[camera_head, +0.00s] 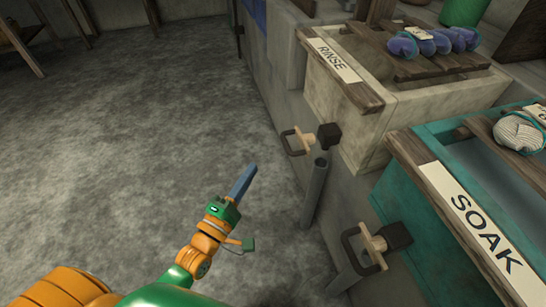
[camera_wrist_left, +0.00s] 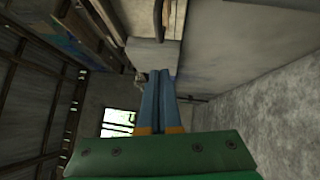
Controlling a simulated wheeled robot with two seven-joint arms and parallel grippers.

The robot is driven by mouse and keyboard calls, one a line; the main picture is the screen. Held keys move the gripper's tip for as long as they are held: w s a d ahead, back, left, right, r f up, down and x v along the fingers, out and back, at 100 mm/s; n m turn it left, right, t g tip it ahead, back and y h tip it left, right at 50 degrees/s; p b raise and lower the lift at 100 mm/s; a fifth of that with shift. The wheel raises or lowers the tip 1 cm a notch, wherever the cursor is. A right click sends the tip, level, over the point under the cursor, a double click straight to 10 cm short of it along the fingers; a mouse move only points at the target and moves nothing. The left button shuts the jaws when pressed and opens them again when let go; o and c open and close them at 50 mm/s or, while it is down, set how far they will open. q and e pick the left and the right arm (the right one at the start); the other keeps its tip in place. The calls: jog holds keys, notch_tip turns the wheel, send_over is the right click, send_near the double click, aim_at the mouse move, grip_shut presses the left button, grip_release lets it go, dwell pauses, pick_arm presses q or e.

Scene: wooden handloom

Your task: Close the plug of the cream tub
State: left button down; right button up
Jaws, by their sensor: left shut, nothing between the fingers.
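The cream tub (camera_head: 408,110), labelled RINSE, stands at upper right in the head view. On its near side is a plug (camera_head: 297,140) with a dark loop handle and a pale wooden part, beside a dark block (camera_head: 329,136) above a grey pipe (camera_head: 314,192). My left gripper (camera_head: 251,168) is shut and empty, below and left of the plug and apart from it. Its blue fingers also show together in the left wrist view (camera_wrist_left: 157,74). The plug cannot be made out there. My right gripper is in neither view.
A teal tub (camera_head: 408,213) labelled SOAK stands at right with a similar plug (camera_head: 372,246). Purple yarn bundles (camera_head: 440,42) lie on a wooden rack over the cream tub. The concrete floor (camera_head: 130,130) left of the tubs is clear.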

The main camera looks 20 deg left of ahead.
aim_at(287, 151)
pick_arm(q)
jog(key=w+d+r+b, duration=0.1)
jog(key=w+d, duration=0.3)
jog(key=w, duration=0.2)
jog(key=shift+w+r, duration=0.15)
jog(key=shift+w, duration=0.05)
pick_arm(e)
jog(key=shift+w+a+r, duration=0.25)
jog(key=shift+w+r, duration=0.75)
pick_arm(q)
jog(key=shift+w+d, duration=0.45)
jog(key=shift+d, duration=0.2)
jog(key=shift+w+d, duration=0.4)
jog(key=shift+d, duration=0.3)
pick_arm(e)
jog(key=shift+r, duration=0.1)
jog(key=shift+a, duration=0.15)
